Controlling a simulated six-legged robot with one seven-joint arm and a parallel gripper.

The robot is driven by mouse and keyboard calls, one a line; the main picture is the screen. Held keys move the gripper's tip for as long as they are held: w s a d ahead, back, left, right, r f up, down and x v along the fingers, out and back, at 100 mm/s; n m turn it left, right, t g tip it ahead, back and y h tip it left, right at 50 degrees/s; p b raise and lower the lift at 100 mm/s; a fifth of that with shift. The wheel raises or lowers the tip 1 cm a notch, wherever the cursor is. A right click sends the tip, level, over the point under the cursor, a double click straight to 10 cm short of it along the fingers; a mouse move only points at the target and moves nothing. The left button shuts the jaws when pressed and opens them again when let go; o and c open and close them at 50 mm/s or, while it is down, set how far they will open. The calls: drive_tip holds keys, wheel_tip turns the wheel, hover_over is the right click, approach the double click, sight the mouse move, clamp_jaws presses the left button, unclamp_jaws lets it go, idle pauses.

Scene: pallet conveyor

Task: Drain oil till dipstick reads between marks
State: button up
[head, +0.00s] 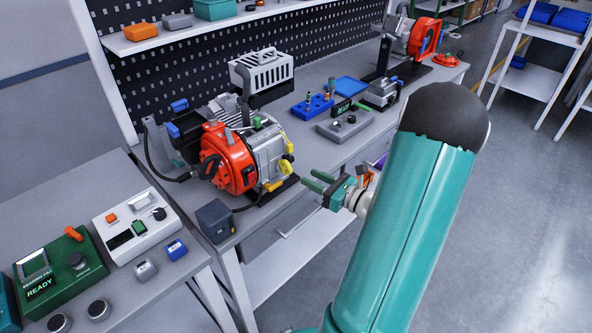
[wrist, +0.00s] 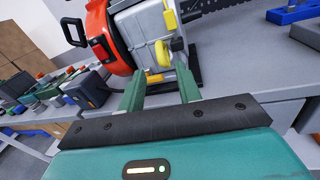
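A small engine with a red-orange starter cover (head: 229,160) and grey block (head: 268,150) stands on the workbench. Yellow parts, an upper one (head: 288,147) and a lower one (head: 275,185), sit on the engine's right side. In the wrist view a yellow cap (wrist: 163,54) and a black knob (wrist: 177,44) show on the engine block (wrist: 140,30). I cannot tell which part is the dipstick or drain, and no oil level shows. My gripper (head: 315,181) is open and empty, its two green fingers apart (wrist: 160,88), pointing at the engine's lower side from the right.
A dark box (head: 216,220) stands at the bench corner left of the engine. A grey READY device (head: 343,124) and blue tray (head: 351,86) lie behind. A second bench at left holds a green tester (head: 62,270) and white panel (head: 136,226).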

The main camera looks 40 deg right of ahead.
sight(291, 168)
drive_tip(key=w, duration=0.3)
drive_tip(key=w+a, duration=0.1)
drive_tip(key=w, duration=0.2)
drive_tip(key=shift+w+a, duration=0.15)
drive_tip(key=shift+w, duration=0.1)
clamp_jaws()
